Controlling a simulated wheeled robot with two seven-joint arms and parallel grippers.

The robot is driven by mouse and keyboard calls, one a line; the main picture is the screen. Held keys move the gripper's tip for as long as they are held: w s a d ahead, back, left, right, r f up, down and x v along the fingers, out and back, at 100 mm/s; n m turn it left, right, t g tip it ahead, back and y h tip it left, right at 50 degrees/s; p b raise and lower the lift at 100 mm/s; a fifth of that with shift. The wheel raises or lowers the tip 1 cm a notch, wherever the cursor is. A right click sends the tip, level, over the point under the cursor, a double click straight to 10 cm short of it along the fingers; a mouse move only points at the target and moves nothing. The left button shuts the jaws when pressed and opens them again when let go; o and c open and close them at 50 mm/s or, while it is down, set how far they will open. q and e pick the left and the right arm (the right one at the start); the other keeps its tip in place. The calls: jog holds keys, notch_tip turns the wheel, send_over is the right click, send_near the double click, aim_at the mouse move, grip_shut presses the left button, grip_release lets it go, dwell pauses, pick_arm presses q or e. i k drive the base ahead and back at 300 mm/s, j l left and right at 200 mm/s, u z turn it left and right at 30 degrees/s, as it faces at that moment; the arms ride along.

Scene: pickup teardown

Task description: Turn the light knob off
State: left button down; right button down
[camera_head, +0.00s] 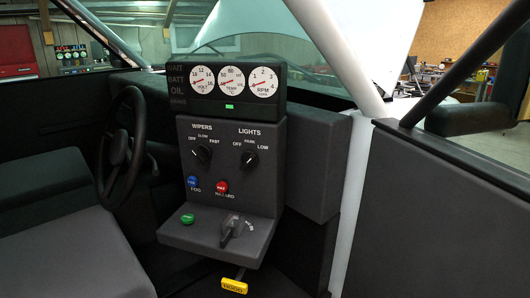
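The lights knob (250,160) is a dark round knob on the right half of the upright dash panel (266,190). It sits under the label LIGHTS, with OFF, PARK and LOW marked around its top from left to right. A small pale pointer mark shows on it, but it is too small to tell surely which position it points at. Neither of my grippers is in view.
The wipers knob (203,154) sits just left. Below are a blue fog button (192,182), a red hazard button (221,187), a green button (187,218) and an ignition switch (233,229). The steering wheel (122,150) stands left; the door (440,210) is at right.

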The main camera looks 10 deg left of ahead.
aim_at(250, 160)
jog(key=k+j+u, duration=0.1)
jog(key=u, duration=0.4)
jog(key=j+u, duration=0.45)
jog(key=k+l, duration=0.05)
jog(key=l, duration=0.05)
